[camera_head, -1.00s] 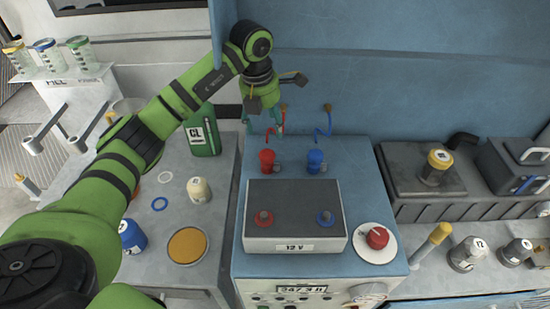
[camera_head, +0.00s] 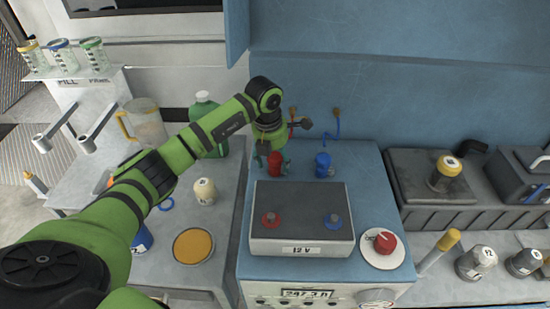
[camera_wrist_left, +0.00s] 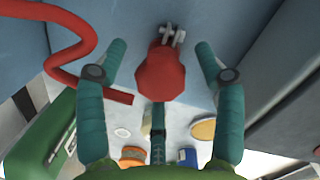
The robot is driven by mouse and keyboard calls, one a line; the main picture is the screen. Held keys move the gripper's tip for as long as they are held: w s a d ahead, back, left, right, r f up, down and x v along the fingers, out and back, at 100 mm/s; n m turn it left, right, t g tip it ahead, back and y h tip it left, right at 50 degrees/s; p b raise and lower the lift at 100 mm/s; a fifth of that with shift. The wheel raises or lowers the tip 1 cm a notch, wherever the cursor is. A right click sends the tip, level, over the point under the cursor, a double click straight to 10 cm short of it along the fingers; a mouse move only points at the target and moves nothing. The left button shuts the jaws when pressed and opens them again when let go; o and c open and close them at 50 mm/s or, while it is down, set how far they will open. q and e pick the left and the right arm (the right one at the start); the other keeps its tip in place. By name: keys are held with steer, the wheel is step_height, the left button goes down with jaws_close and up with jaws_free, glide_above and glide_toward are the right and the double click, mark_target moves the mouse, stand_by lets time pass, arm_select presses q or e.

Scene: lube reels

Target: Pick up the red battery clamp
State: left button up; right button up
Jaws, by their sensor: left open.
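The red battery clamp (camera_head: 275,164) stands on the blue bench top behind the 12 V battery box (camera_head: 302,216), and a red cable runs up behind it. My left gripper (camera_head: 272,162) is above and around it, partly covering it in the head view. In the left wrist view the clamp (camera_wrist_left: 162,76) lies between the open teal fingers (camera_wrist_left: 160,70), with clear gaps on both sides. A thin third finger shows below it. The right gripper is not in view.
A blue clamp (camera_head: 323,165) stands just right of the red one. A red knob (camera_head: 385,243) is on the right of the bench. A green jug (camera_head: 206,120), a cream bottle (camera_head: 205,191) and an amber dish (camera_head: 193,246) are on the grey table at left.

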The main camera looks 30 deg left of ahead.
arm_select(q)
steer(key=c, duration=1.3)
steer(key=shift+o, duration=0.2)
